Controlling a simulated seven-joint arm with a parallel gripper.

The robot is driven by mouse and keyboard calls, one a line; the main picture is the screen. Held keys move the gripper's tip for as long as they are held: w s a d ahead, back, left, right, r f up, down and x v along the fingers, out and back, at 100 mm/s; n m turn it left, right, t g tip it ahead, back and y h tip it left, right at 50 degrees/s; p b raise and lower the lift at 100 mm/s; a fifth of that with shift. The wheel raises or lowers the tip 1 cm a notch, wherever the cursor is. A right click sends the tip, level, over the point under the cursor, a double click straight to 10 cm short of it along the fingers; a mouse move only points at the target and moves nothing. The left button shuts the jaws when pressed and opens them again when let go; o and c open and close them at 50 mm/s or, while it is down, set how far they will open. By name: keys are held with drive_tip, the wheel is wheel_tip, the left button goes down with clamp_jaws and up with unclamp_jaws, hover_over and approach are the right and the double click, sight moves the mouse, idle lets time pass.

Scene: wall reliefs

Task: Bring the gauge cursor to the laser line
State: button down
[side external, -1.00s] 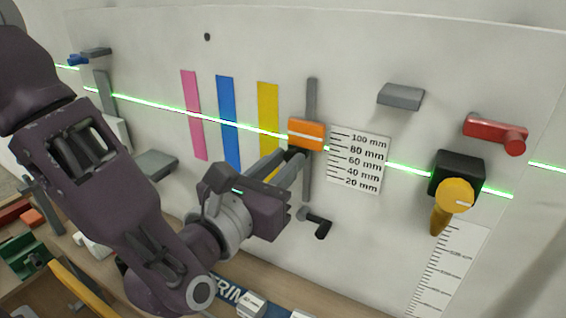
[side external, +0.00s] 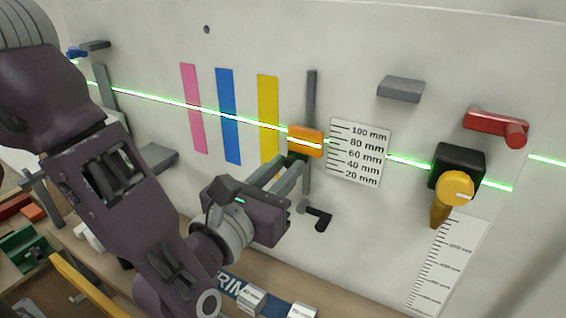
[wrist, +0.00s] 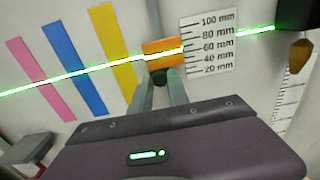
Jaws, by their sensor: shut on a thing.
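The orange gauge cursor (side external: 298,151) sits on a grey vertical rail (side external: 311,92) on the white wall panel. The bright green laser line (side external: 405,160) crosses the panel and runs over the cursor's face, near its middle. I cannot tell a separate index mark on the cursor from the laser glow. My gripper (side external: 293,163) reaches from below left and is shut on the cursor's dark lower part. In the wrist view, the fingers end at a dark knob under the orange cursor (wrist: 155,46), and the laser line (wrist: 80,73) crosses the cursor. The fingertips partly hide the knob.
A millimetre scale (side external: 357,153) is right of the rail. Pink, blue and yellow strips (side external: 268,100) are left. A grey block (side external: 400,89), red lever (side external: 495,125), black box with yellow knob (side external: 456,188) and black hook (side external: 318,217) project from the panel.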

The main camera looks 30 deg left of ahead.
drive_tip(key=c, duration=1.3)
unclamp_jaws()
drive_tip(key=shift+o, duration=0.2)
drive_tip(key=s, duration=0.7)
